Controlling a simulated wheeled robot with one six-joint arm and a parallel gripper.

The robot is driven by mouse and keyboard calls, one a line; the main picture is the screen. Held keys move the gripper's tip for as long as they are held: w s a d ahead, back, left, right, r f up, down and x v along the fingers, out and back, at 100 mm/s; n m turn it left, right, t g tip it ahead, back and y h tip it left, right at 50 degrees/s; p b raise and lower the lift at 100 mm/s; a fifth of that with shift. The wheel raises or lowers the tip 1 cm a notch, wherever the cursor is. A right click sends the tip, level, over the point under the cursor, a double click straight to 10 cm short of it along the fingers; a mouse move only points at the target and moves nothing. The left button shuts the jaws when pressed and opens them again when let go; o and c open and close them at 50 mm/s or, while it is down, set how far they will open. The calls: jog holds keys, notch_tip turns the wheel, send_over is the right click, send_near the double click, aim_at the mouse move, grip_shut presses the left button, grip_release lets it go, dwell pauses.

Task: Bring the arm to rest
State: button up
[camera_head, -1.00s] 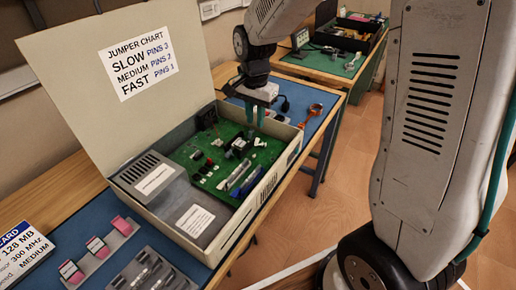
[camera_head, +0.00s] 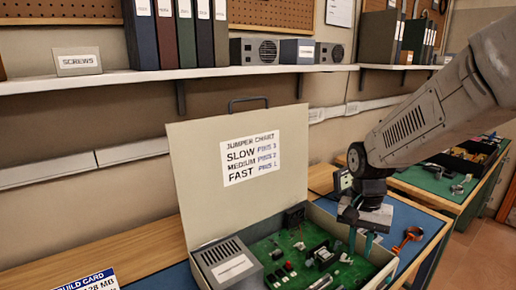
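My arm (camera_head: 430,115) reaches in from the upper right. My gripper (camera_head: 361,242) points down over the right part of the open case (camera_head: 190,190). Its two teal fingers stand apart with a gap between them, and I see nothing held. The fingertips are above or close to the green circuit board (camera_head: 290,245) inside the case; the exact height cannot be told. The case lid stands upright with a jumper chart (camera_head: 251,157) on it.
A build card (camera_head: 88,282) stands at the lower left. An orange-handled tool (camera_head: 408,238) lies on the blue mat right of the case. A second bench (camera_head: 440,188) with a black tray is behind. A shelf (camera_head: 150,80) with binders runs above.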

jog(key=s+d+r+n+t, duration=0.1)
jog(key=s+r+n, duration=0.2)
jog(key=s, duration=0.7)
jog(key=s+d+r+n+t, duration=0.1)
jog(key=s+r+n+t, duration=0.1)
jog(key=s+r, duration=0.6)
jog(key=shift+s+n, duration=0.6)
jog(key=shift+s, duration=0.85)
jog(key=shift+r, duration=0.1)
grip_shut()
